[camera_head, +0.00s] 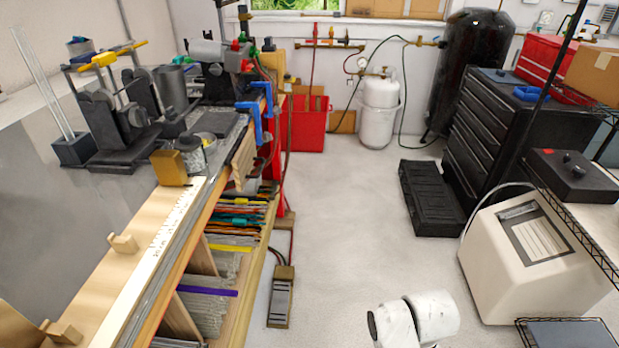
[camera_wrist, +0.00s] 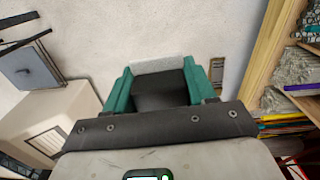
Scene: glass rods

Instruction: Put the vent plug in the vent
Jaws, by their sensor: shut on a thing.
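My gripper (camera_wrist: 157,76) shows in the wrist view, with green fingers on both sides. It is shut on a pale grey, rough-faced block (camera_wrist: 158,64), which looks like the vent plug. The dark area behind it, between the fingers, cannot be told apart clearly. A cream box (camera_head: 500,265) with a slatted grey panel (camera_head: 537,240) stands at the right in the head view, and is partly seen at left in the wrist view (camera_wrist: 72,112). I cannot tell whether the panel is the vent; no other vent opening is clear. The gripper is apart from the box.
A workbench (camera_head: 60,225) with glass-working gear runs along the left, with rod shelves (camera_head: 215,290) below. A foot pedal (camera_head: 281,298) lies on the floor. A black case (camera_head: 430,198) and tool chest (camera_head: 495,130) stand behind the cream box. The middle floor is clear.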

